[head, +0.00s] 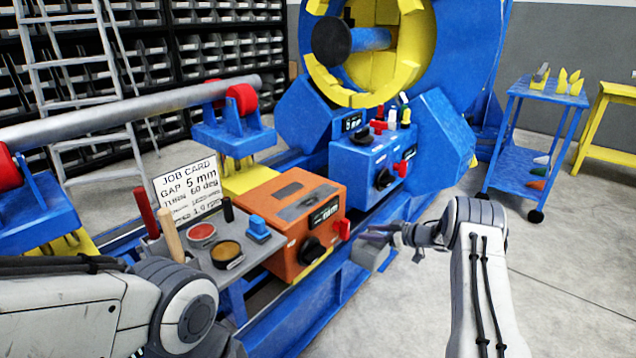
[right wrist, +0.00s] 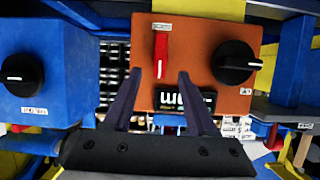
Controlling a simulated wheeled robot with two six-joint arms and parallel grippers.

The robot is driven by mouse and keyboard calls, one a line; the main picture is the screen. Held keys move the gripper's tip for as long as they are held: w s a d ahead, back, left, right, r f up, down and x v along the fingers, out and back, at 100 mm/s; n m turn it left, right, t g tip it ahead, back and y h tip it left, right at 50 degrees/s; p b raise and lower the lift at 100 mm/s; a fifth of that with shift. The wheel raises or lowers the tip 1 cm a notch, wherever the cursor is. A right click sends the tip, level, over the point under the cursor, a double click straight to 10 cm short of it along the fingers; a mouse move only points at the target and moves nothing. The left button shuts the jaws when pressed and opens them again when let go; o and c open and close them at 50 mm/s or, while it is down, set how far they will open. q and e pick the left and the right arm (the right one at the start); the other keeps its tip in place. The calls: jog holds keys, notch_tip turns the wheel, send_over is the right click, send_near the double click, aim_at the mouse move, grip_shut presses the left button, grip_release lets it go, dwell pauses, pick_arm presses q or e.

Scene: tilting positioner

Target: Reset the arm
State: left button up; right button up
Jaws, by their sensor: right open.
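My right gripper (head: 374,238) is in front of the orange box (head: 283,240), to the right of its red lever (head: 344,228). In the right wrist view, my open fingers (right wrist: 160,76) point at the orange box (right wrist: 200,30). The red lever (right wrist: 161,54) shows between and just beyond the fingertips, with nothing held. The black knob (right wrist: 236,62) is to the right of it there, and an upside-down display (right wrist: 186,100) shows partly behind a finger. My left gripper is out of view; only part of that arm shows at lower left.
A blue control box (head: 371,157) with a black knob and red levers stands behind the orange box. A job card (head: 188,190) and tray of tools (head: 220,262) are to its left. A blue cart (head: 535,150) stands at right; the floor before it is clear.

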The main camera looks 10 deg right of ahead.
notch_tip(320, 180, up, 9)
jog(key=w+a+m+t+h, duration=0.1)
jog(key=w+a+m+h, duration=0.15)
jog(key=h, duration=0.25)
jog(key=s+a+r+m+g+h, duration=0.1)
jog(key=s+a+r+m+h, duration=0.15)
jog(key=s, duration=0.35)
jog(key=s+a+f+m+g, duration=0.1)
jog(key=s+a+g, duration=0.35)
jog(key=s, duration=1.05)
jog(key=s+a+m+g, duration=0.1)
jog(key=s+a+g, duration=0.3)
jog(key=s, duration=1)
jog(key=s+a+r+n+g, duration=0.1)
jog(key=s+a+r+n, duration=0.25)
jog(key=s+a, duration=0.45)
jog(key=s+a+r+n+g, duration=0.1)
jog(key=s+a+r+n, duration=0.25)
jog(key=s+a, duration=0.45)
notch_tip(320, 180, up, 30)
jog(key=p, duration=3.1)
jog(key=shift+w+d+f, duration=0.15)
jog(key=shift+d+f, duration=0.05)
jog(key=shift+d, duration=0.05)
